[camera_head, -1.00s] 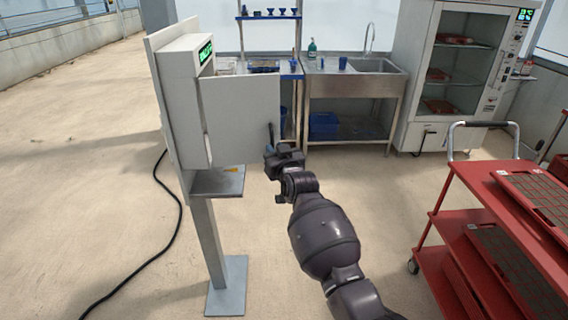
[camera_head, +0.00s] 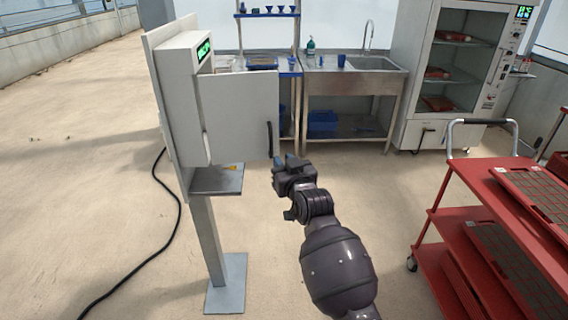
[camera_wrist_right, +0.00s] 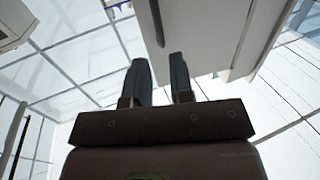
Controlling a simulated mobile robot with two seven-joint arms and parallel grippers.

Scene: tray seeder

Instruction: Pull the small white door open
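The small white door (camera_head: 238,110) stands swung out from the white box (camera_head: 187,105) on the post, its broad face toward the head camera. Its dark upright handle (camera_head: 269,138) is near the free edge. My right gripper (camera_head: 284,160) is just below and to the right of the handle, apart from it. In the right wrist view the two fingers (camera_wrist_right: 160,80) are spread with an empty gap between them. The handle (camera_wrist_right: 157,22) and door (camera_wrist_right: 205,30) show beyond the fingertips. My left gripper is not in view.
A grey shelf (camera_head: 217,180) sits below the box on the post, and a black cable (camera_head: 178,215) runs along the floor. A red cart (camera_head: 480,195) stands at the right. A sink table (camera_head: 352,84) and a glass-front cabinet (camera_head: 455,70) stand behind. Floor around the post is mostly clear.

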